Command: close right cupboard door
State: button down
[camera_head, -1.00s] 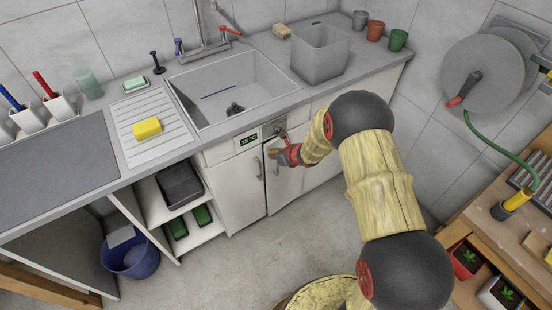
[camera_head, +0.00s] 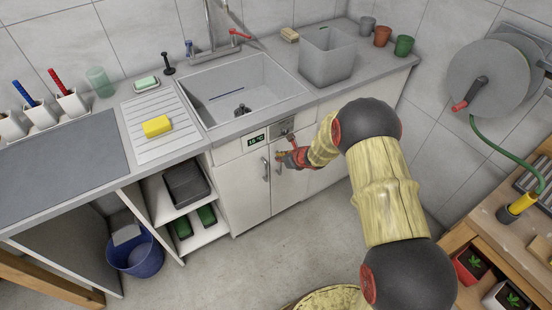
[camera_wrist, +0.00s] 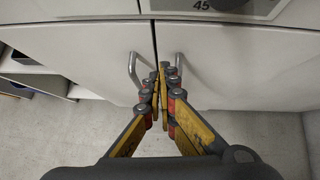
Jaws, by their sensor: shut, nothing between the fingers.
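The right cupboard door (camera_head: 288,190) is a white panel under the sink, right of the left cupboard door (camera_head: 240,195). It looks flush or nearly flush with its neighbour. In the wrist view, a narrow dark seam shows between the right door (camera_wrist: 245,65) and the left door (camera_wrist: 75,55). My gripper (camera_head: 280,157) is at the upper part of the doors, beside the right door's handle. In the wrist view, my gripper (camera_wrist: 163,72) has its fingers together and empty, near the seam between the two metal handles. Whether the fingertips touch the door I cannot tell.
A sink (camera_head: 245,95) and counter lie above the doors. Open shelves with a black tray (camera_head: 186,185) stand to the left, with a blue bucket (camera_head: 135,255) beyond. A wooden bench (camera_head: 490,225) and hose reel (camera_head: 490,80) stand right. The floor before the cupboard is clear.

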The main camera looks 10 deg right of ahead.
jog(key=p+v, duration=0.3)
jog(key=v, duration=0.7)
jog(key=shift+s+a, duration=0.2)
jog(key=shift+s, duration=0.35)
